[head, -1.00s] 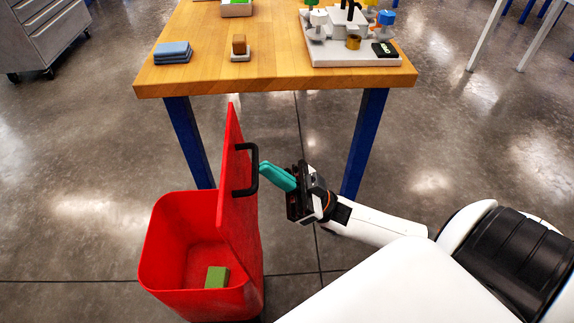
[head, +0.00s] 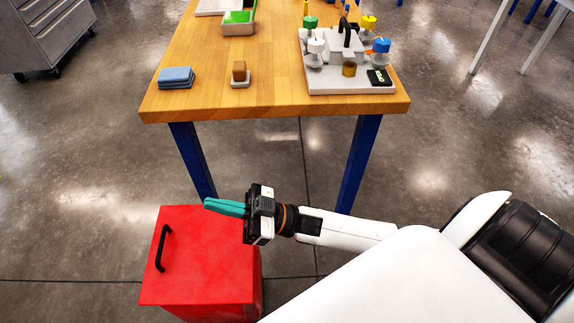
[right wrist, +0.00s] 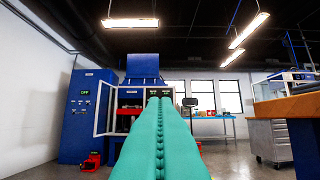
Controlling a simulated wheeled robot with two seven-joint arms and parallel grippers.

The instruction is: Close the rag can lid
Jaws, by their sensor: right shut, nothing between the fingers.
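The red rag can (head: 235,300) stands on the floor in front of the table. Its red lid (head: 203,250) lies flat over the opening, with the black handle (head: 163,248) on its left side. The inside of the can is hidden. My right gripper (head: 208,205) is shut and empty, its teal fingers pointing left over the far edge of the lid. I cannot tell whether they touch the lid. In the right wrist view the teal fingers (right wrist: 160,140) lie together with nothing between them. My left gripper is out of view.
The wooden table (head: 280,88) stands behind the can. It holds blue folded cloths (head: 175,77), a brown block (head: 239,69) on a pale base, a green-filled tray (head: 239,27) and a grey fixture board (head: 345,88). Open floor lies left of the can.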

